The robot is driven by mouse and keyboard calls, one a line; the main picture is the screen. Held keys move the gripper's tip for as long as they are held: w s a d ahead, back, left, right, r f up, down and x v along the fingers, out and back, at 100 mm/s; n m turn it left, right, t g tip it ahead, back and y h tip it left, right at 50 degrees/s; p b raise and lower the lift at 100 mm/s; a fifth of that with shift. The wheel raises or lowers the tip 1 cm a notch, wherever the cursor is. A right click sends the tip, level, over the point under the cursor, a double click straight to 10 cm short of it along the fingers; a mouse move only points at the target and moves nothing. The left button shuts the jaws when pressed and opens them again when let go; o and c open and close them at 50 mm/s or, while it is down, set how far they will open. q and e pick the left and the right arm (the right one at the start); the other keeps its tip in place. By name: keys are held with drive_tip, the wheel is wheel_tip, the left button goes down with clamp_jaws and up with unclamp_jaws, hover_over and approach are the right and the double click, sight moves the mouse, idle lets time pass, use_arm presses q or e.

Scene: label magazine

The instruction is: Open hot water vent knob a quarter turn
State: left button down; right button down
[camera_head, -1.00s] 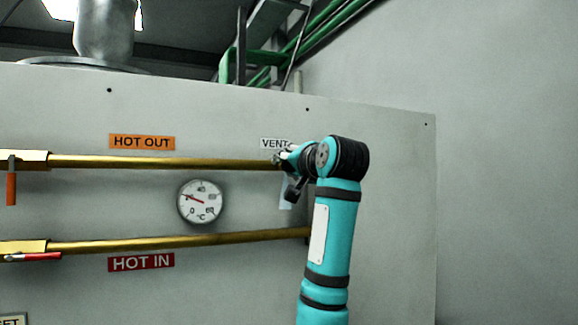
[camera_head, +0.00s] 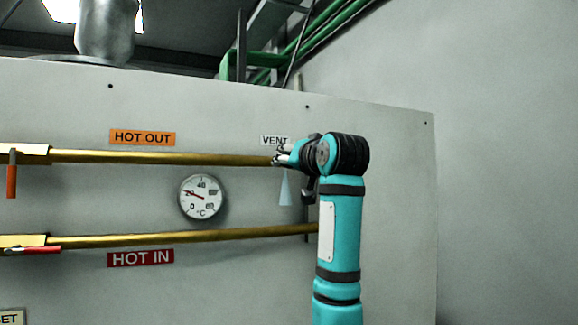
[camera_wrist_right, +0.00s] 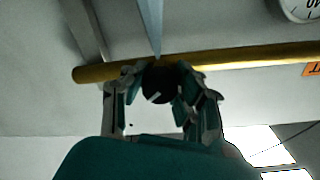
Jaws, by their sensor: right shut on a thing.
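The vent knob (camera_wrist_right: 159,84) shows in the right wrist view as a dark round piece by the end of the brass pipe. My right gripper (camera_head: 281,156) is at the right end of the upper pipe, just under the VENT label (camera_head: 274,140). Its fingers stand on both sides of the knob and are shut on it. In the head view the gripper hides most of the knob. A pale blue cone (camera_head: 285,191) hangs below the vent and looks like escaping water or steam. My left gripper is in neither view.
The upper brass pipe (camera_head: 160,158) has a HOT OUT label (camera_head: 142,138) above it. The lower pipe (camera_head: 180,238) has a HOT IN label (camera_head: 140,258) below. A round gauge (camera_head: 202,197) sits between them. Free room lies right of the panel.

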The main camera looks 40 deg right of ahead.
drive_tip(key=n, duration=0.6)
drive_tip(key=shift+f+n, duration=0.1)
drive_tip(key=shift+n, duration=0.3)
idle(0.3)
drive_tip(key=c, duration=0.9)
unclamp_jaws()
drive_tip(key=shift+c, duration=0.2)
drive_tip(key=shift+s, duration=0.1)
drive_tip(key=v, duration=1.2)
drive_tip(key=shift+d, duration=0.1)
